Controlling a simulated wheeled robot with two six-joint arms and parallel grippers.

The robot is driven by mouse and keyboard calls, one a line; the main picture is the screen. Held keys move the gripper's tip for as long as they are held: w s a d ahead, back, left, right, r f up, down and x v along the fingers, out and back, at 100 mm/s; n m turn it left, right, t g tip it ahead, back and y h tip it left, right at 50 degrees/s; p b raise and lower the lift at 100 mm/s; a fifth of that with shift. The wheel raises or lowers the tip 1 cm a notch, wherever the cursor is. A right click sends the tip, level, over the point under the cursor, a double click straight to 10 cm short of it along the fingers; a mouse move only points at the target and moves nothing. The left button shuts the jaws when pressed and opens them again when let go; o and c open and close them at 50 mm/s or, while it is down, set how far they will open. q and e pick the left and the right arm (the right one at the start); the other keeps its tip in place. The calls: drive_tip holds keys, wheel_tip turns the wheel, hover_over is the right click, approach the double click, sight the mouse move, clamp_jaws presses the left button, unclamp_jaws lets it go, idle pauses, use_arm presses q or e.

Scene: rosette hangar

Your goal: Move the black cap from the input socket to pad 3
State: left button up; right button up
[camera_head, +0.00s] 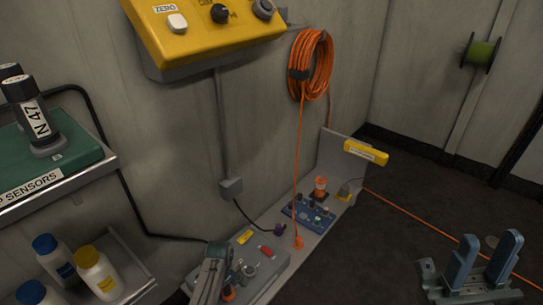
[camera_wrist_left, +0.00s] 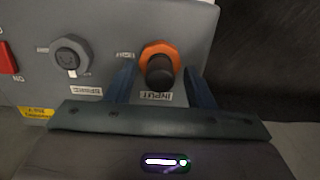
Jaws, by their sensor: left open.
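The black cap (camera_wrist_left: 160,72) sits on the orange ring of the input socket (camera_wrist_left: 152,50), above a label reading INPUT in the left wrist view. My left gripper (camera_head: 214,266) is open. In the left wrist view, its two blue fingers stand on either side of the cap, apart from it. In the head view the orange socket (camera_head: 228,292) is partly hidden by my left gripper. My right gripper (camera_head: 486,262) is open and empty at the lower right, far from the panel. Pad 3 cannot be made out; a blue rack (camera_head: 289,211) holds several small pieces.
A grey round connector (camera_wrist_left: 70,55) and a red switch (camera_wrist_left: 7,58) lie left of the socket. An orange cable (camera_head: 299,170) hangs from its coil to the bench. A shelf with bottles (camera_head: 95,270) stands at left. The dark floor (camera_head: 400,215) at right is mostly clear.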

idle(0.8)
use_arm(q)
drive_tip(key=shift+f+p, duration=0.1)
drive_tip(key=shift+p, duration=0.4)
idle(0.4)
drive_tip(key=shift+p, duration=0.4)
clamp_jaws()
